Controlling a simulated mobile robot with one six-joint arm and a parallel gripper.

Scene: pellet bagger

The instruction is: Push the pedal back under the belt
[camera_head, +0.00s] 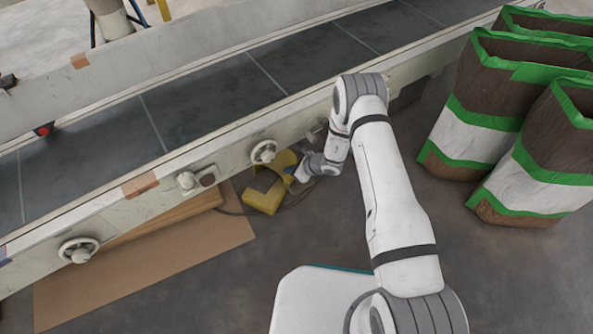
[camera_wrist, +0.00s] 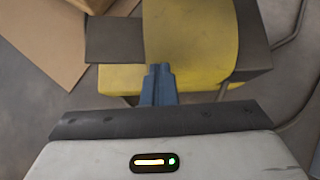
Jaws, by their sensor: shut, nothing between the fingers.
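The yellow foot pedal (camera_head: 263,197) lies on the floor in front of the belt's side rail, near the end of my arm. In the wrist view the pedal (camera_wrist: 190,40) fills the upper middle, with a dark opening on its left and a dark cable at its right. My gripper (camera_wrist: 160,70) is shut and empty, its fingertips overlapping the pedal's near edge in the picture. I cannot tell whether they touch it. In the head view my gripper (camera_head: 302,172) shows at the pedal's right side. The belt (camera_head: 210,105) runs diagonally above and behind the pedal.
A cardboard sheet (camera_head: 150,255) lies on the floor left of the pedal. Several brown, white and green bags (camera_head: 470,120) stand at the right. Round knobs (camera_head: 263,152) stick out from the belt's side rail. The floor (camera_head: 240,290) in front is clear.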

